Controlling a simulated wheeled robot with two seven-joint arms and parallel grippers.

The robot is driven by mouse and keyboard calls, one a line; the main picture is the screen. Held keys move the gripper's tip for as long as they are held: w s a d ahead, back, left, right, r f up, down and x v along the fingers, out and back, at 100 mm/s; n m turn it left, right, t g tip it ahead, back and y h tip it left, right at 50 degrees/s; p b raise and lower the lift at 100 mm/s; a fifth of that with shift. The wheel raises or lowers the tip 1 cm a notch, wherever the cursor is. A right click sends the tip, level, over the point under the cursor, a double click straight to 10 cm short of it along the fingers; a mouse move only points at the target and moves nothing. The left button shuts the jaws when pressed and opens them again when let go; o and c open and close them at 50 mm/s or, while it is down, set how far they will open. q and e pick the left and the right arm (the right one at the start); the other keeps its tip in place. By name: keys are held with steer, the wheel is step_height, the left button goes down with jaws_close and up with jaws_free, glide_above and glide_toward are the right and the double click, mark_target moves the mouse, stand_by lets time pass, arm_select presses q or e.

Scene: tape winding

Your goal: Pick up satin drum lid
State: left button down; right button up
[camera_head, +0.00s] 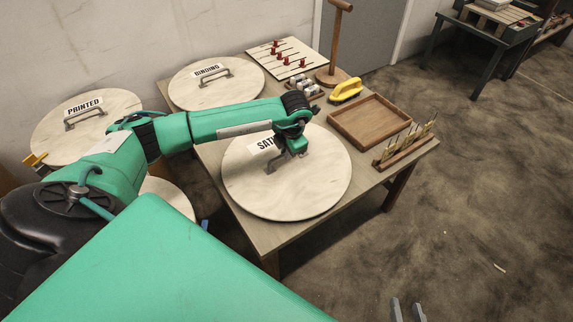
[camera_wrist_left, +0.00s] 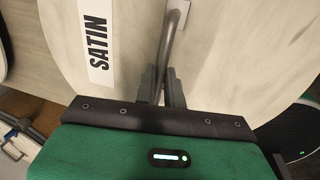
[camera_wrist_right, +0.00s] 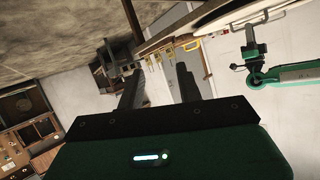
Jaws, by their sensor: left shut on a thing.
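The satin drum lid (camera_head: 290,195) is a large round pale disc with a white "SATIN" label, over the near left part of the table in the head view. It fills much of the left wrist view (camera_wrist_left: 225,60), where its label reads "SATIN". My left gripper (camera_head: 290,152) is above the lid, with its fingers shut on the grey bar handle (camera_wrist_left: 172,40). I cannot tell whether the lid touches the table. My right gripper (camera_head: 408,310) is open and empty at the bottom of the head view, away from the table; its fingers stand apart in the right wrist view (camera_wrist_right: 158,85).
The table holds a "BINDING" lid (camera_head: 215,84), a board with red pegs (camera_head: 288,57), a yellow-handled tool (camera_head: 346,90), a wooden tray (camera_head: 370,122) and a slotted rack (camera_head: 405,148). A "PRINTED" lid (camera_head: 85,125) lies left. Floor at right is mostly clear.

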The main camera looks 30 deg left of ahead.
arm_select(q)
steer(key=shift+r, duration=0.1)
